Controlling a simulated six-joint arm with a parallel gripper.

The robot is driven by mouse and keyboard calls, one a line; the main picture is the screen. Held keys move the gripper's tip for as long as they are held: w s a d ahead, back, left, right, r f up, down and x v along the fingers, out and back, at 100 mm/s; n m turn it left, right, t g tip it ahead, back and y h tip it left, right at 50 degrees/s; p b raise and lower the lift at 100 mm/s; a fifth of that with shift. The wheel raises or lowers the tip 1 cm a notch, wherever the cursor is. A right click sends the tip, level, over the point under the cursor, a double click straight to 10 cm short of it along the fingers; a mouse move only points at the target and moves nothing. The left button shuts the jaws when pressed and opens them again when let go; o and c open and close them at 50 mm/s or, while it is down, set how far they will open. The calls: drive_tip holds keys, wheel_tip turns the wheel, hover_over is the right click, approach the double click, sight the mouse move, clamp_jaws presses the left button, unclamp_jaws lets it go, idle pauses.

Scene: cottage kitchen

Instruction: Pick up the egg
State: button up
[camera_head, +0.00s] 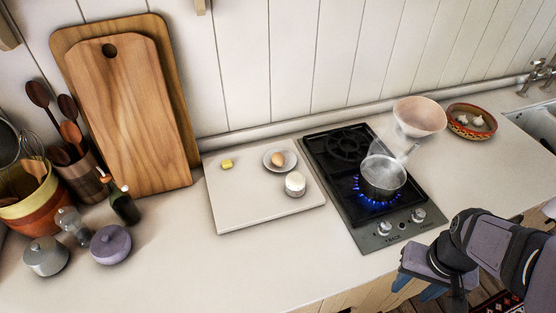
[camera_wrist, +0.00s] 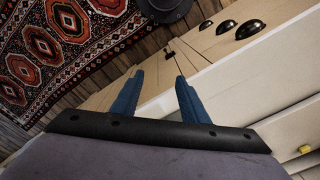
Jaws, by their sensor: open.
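The brown egg (camera_head: 279,158) sits on a small light plate (camera_head: 268,162) at the back right of a white board (camera_head: 236,205) on the counter. My gripper (camera_head: 418,289) is at the lower right, past the stove's front edge, well away from the egg. In the wrist view its two blue fingers (camera_wrist: 160,90) are apart with nothing between them. The egg does not show in the wrist view.
A white jar (camera_head: 295,184) stands close to the plate, and a yellow piece (camera_head: 227,164) lies left. Right of the board is a stove (camera_head: 349,145) with a blue flame under a steaming pot (camera_head: 383,181). A pinkish bowl (camera_head: 419,117) stands behind.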

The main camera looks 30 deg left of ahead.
drive_tip(key=w+a+r+n+t+y+b, duration=0.1)
drive_tip(key=w+a+n, duration=0.1)
drive_tip(key=w+a, duration=0.35)
drive_tip(key=w+a+n, duration=0.1)
drive_tip(key=w+a, duration=0.2)
drive_tip(key=w, duration=0.6)
drive_tip(key=n+y+b, duration=0.3)
drive_tip(key=n+y, duration=0.2)
drive_tip(key=n, duration=0.3)
approach(280, 157)
drive_tip(key=shift+x, duration=1.15)
drive_tip(key=shift+p+x, duration=0.55)
drive_tip(key=shift+x, duration=0.5)
drive_tip(key=shift+a, duration=0.1)
drive_tip(key=p+x, duration=0.3)
drive_tip(key=x, duration=0.1)
drive_tip(key=shift+w, duration=0.1)
drive_tip(key=shift+a+f+p, duration=0.1)
drive_tip(key=shift+f+p, duration=0.35)
drive_tip(key=shift+p, duration=0.1)
